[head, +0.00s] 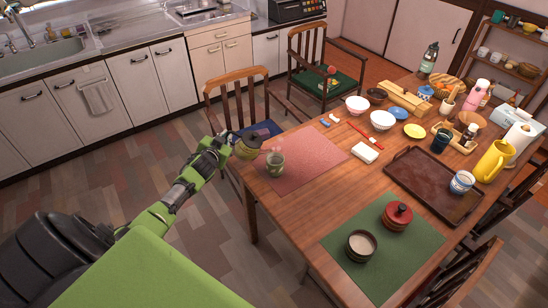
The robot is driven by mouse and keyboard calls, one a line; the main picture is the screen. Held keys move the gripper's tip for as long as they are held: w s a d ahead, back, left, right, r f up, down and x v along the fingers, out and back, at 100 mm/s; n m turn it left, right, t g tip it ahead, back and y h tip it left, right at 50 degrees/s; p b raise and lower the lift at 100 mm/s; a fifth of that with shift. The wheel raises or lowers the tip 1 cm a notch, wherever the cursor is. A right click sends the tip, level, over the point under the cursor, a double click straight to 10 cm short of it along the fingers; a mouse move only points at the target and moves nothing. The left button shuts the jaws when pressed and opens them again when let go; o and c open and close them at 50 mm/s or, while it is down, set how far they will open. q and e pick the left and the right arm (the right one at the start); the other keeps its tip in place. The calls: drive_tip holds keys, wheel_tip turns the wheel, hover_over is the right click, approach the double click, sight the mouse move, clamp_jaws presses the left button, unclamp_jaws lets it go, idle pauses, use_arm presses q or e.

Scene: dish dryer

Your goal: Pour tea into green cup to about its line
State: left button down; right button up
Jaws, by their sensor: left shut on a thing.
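The green cup (275,164) stands upright on the pink placemat (308,150) near the table's left edge. Faint pale wisps like steam show at its top. My left gripper (222,147) is shut on a small olive-yellow teapot (246,149), at the table's left edge just left of the cup. The teapot's right side is close to the cup. I cannot tell its exact tilt or whether tea flows. The level and the line in the cup are too small to make out. My right gripper is out of view.
A dark tray (425,187) with a blue-and-white cup (461,182) lies to the right. A green placemat (345,263) holds a dark bowl (360,246) and a red lidded pot (397,216). A wooden chair (238,97) stands behind the teapot. Several dishes crowd the table's far end.

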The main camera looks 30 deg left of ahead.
sight(247, 146)
use_arm(q)
drive_tip(key=shift+r, duration=0.35)
drive_tip(key=shift+w+d+r, duration=0.15)
drive_tip(key=shift+d+r, duration=0.2)
drive_tip(key=shift+r+p, duration=0.3)
drive_tip(key=shift+p, duration=0.1)
drive_tip(key=shift+d+m, duration=0.1)
drive_tip(key=shift+m, duration=0.2)
drive_tip(key=shift+d+r, duration=0.1)
drive_tip(key=shift+d, duration=0.25)
drive_tip(key=shift+w+d+y+b, duration=0.1)
drive_tip(key=shift+d+y+b, duration=0.05)
drive_tip(key=shift+y+b, duration=0.2)
drive_tip(key=shift+d+r, duration=0.1)
drive_tip(key=shift+w+d+r+m+y+b, duration=0.15)
drive_tip(key=shift+w+d+m+y+b, duration=0.1)
drive_tip(key=shift+d+m+b, duration=0.25)
idle(2.9)
